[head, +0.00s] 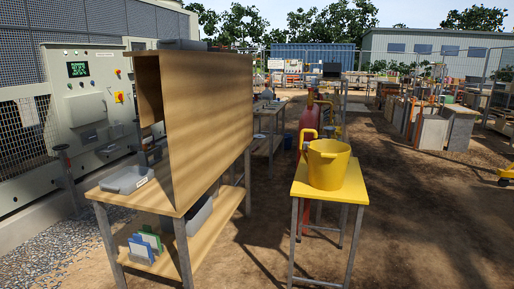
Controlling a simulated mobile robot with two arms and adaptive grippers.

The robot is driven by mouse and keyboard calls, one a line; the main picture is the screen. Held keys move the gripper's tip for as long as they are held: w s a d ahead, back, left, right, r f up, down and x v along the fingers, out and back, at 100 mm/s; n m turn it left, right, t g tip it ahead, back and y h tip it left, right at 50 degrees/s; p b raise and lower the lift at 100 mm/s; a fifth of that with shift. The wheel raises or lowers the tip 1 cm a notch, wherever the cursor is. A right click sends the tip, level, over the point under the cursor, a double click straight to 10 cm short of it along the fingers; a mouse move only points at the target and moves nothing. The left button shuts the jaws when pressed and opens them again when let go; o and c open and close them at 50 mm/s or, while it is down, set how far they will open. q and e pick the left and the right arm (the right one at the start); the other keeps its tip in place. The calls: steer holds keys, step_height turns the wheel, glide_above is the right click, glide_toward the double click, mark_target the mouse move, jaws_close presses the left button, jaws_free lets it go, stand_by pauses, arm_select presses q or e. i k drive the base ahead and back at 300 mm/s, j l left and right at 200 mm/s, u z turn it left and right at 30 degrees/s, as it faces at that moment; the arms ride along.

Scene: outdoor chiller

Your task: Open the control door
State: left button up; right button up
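A pale grey control cabinet (85,95) on the chiller stands at the left. Its front carries a dark display with green digits (77,69), a yellow and red switch (119,97) and a raised grey panel (86,109) below the display. The cabinet front looks closed. I cannot tell which panel is the control door, or whether it has a handle. Neither of my grippers is in view.
A wooden bench with a tall wooden cabinet (210,120) stands in front, right of the chiller, with a grey tray (127,179) on it. A yellow bucket (328,164) stands on a yellow table (345,191). Dirt ground (420,220) is open at right.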

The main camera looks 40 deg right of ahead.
mark_target(88, 108)
steer(key=i+j+z, duration=0.1)
steer(key=i+z, duration=0.15)
steer(key=z, duration=0.15)
steer(key=i+j+z, duration=0.2)
steer(key=z, duration=0.2)
steer(key=i+j+z, duration=0.25)
steer(key=z, duration=0.15)
steer(key=i+j+z, duration=0.25)
steer(key=z, duration=0.15)
steer(key=j, duration=0.1)
